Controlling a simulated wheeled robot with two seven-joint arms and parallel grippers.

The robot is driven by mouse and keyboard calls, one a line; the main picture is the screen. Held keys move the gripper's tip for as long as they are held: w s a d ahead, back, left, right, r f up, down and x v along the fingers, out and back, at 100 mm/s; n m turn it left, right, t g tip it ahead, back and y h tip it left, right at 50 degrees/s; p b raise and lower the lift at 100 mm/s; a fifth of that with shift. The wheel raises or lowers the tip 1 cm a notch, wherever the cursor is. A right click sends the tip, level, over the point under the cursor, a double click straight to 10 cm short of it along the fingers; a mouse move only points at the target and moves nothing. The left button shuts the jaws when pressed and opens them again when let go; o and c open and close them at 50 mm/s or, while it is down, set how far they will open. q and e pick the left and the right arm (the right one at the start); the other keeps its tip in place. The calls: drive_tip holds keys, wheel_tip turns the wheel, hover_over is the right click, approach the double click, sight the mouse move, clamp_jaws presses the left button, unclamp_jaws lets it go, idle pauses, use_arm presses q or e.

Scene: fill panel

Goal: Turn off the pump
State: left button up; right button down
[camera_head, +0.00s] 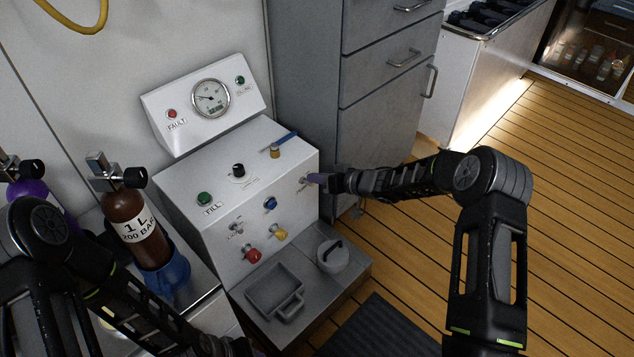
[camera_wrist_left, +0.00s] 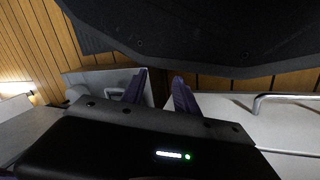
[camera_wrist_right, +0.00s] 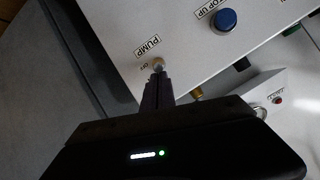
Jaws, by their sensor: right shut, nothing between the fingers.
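The white fill panel (camera_head: 280,160) stands in the middle of the head view. Its pump switch (camera_wrist_right: 158,63) is a small silver knob or toggle under a "PUMP" label, with "OFF" printed beside it. It sits at the right side of the panel's front. My right gripper (camera_head: 314,179) is shut and empty, its purple fingertips right at the switch; they also show in the right wrist view (camera_wrist_right: 158,76). I cannot tell whether they touch it or which way it is set. My left gripper (camera_wrist_left: 159,85) is open and empty, low at the panel's left.
A blue knob (camera_wrist_right: 225,19) sits near the switch. A gauge (camera_head: 210,98), a green button (camera_head: 204,199) and red (camera_head: 253,255) and yellow (camera_head: 280,233) knobs are on the panel. A brown cylinder (camera_head: 135,225) stands left. Grey drawers (camera_head: 385,85) stand behind.

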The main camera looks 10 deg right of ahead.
drive_tip(key=shift+f+b, duration=0.3)
drive_tip(key=shift+f, duration=0.05)
drive_tip(key=shift+s+d+f+b, duration=0.15)
drive_tip(key=shift+s+f+b, duration=0.05)
drive_tip(key=shift+b, duration=0.1)
drive_tip(key=shift+s+f+t+y, duration=0.15)
drive_tip(key=shift+f+t+y, duration=0.15)
drive_tip(key=shift+t, duration=0.2)
drive_tip(key=shift+b, duration=0.4)
use_arm(q)
drive_tip(key=shift+s+f, duration=0.25)
drive_tip(key=shift+f, duration=0.95)
use_arm(e)
drive_tip(key=shift+r, duration=0.2)
use_arm(q)
drive_tip(key=shift+r, duration=0.1)
drive_tip(key=shift+r+p, duration=0.55)
drive_tip(key=shift+p, duration=0.25)
use_arm(e)
drive_tip(key=shift+r, duration=0.75)
